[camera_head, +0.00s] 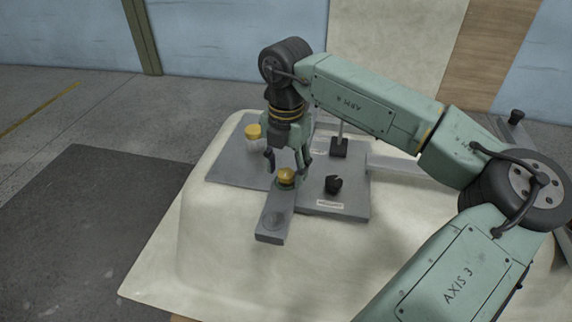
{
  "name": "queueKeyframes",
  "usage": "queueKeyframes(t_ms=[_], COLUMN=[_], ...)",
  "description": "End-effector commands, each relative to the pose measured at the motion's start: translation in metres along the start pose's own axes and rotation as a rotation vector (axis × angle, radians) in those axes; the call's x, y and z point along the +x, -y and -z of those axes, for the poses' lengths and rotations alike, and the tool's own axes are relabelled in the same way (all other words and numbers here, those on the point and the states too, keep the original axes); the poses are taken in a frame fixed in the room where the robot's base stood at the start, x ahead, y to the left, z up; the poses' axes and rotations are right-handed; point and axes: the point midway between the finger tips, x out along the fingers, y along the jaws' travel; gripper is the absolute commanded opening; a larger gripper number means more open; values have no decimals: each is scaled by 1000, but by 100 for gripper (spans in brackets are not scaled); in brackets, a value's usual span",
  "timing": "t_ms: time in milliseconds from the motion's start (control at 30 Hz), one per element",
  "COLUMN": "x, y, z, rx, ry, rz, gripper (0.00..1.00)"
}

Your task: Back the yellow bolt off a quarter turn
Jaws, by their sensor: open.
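A yellow bolt head (286,176) stands on the grey fixture plate, near the top end of a grey bar (272,222) that points toward the front. A second yellow-topped piece (253,131) with a pale body stands on the plate further back and to the left. My gripper (287,167) points down right above the nearer yellow bolt. Its fingers are open and spread to either side of that bolt. I cannot tell whether they touch it.
The grey plate (352,207) lies on a cream bathtub shell (205,265). A black knob (333,184) and a black block with an upright rod (339,147) stand right of my gripper. A grey rail (400,167) runs right. The shell's front left is clear.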

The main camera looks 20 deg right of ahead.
Motion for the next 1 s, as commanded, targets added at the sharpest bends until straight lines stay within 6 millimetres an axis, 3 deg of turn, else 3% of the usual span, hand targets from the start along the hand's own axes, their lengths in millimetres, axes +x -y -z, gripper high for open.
queueKeyframes(t_ms=[233, 900, 1000], x=[0, 0, 0], y=[0, 0, 0], z=[0, 0, 0], rx=[0, 0, -1], ry=[0, 1, 1], rz=[0, 0, 0], gripper=[49, 5, 3])
